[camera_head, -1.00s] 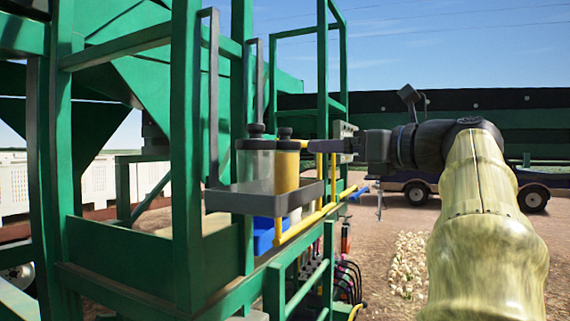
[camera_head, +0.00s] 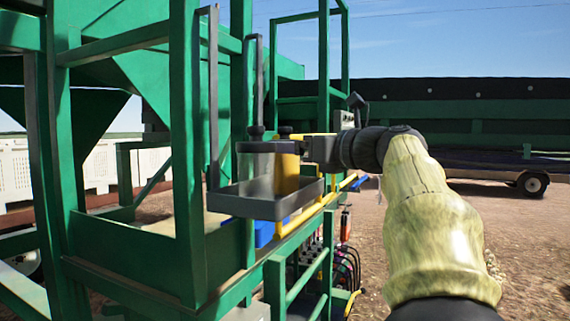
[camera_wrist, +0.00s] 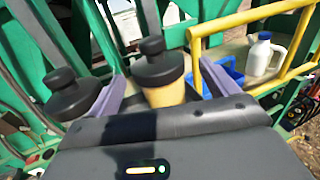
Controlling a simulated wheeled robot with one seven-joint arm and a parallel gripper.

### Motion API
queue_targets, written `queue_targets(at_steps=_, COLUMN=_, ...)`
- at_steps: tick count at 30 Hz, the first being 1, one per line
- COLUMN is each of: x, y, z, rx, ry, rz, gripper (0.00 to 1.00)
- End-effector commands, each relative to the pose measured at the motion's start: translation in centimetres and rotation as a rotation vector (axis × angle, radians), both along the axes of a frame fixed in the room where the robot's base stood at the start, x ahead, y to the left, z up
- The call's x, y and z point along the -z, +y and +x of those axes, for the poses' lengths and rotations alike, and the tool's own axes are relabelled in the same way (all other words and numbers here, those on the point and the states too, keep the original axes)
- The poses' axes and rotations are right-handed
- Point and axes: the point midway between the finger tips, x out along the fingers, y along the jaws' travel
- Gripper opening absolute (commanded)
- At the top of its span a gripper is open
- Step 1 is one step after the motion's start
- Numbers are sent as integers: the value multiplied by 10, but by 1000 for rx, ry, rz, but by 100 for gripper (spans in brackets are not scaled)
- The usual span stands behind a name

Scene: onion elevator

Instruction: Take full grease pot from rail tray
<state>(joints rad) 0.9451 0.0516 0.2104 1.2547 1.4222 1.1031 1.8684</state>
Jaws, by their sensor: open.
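The full grease pot (camera_head: 287,172), yellow inside with a black lid, stands upright in the grey rail tray (camera_head: 262,207). A clear, empty-looking pot (camera_head: 254,172) with a black lid stands beside it and partly covers it in the head view. My gripper (camera_head: 306,147) is open at the yellow pot's right side, near its top. In the wrist view the yellow pot (camera_wrist: 165,92) is between the two fingers of my gripper (camera_wrist: 168,69). The other pot's black lid (camera_wrist: 72,95) is just outside the left finger. Contact cannot be told.
Yellow rails (camera_head: 318,207) run along the tray's right side. Grey uprights (camera_head: 213,100) and green frame posts (camera_head: 186,150) stand close by on the left. A blue container (camera_wrist: 222,82) and a white jug (camera_wrist: 262,55) sit beyond the yellow rail. Open ground lies at right.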

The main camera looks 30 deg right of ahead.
Motion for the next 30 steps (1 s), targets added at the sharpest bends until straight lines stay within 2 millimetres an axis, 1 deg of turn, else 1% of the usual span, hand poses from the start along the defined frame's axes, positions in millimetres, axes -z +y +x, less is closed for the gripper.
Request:
queue_targets(at_steps=5, x=-5, y=10, z=18, rx=-5, ry=2, rz=3, gripper=86)
queue_targets(at_steps=9, x=-5, y=17, z=35, rx=-4, ry=1, rz=4, gripper=86)
queue_targets(at_steps=12, x=-3, y=20, z=43, rx=-1, ry=1, rz=2, gripper=86)
queue_targets(at_steps=29, x=0, y=20, z=45, rx=0, ry=0, rz=1, gripper=86)
queue_targets(at_steps=30, x=0, y=20, z=45, rx=0, ry=0, rz=1, gripper=78)
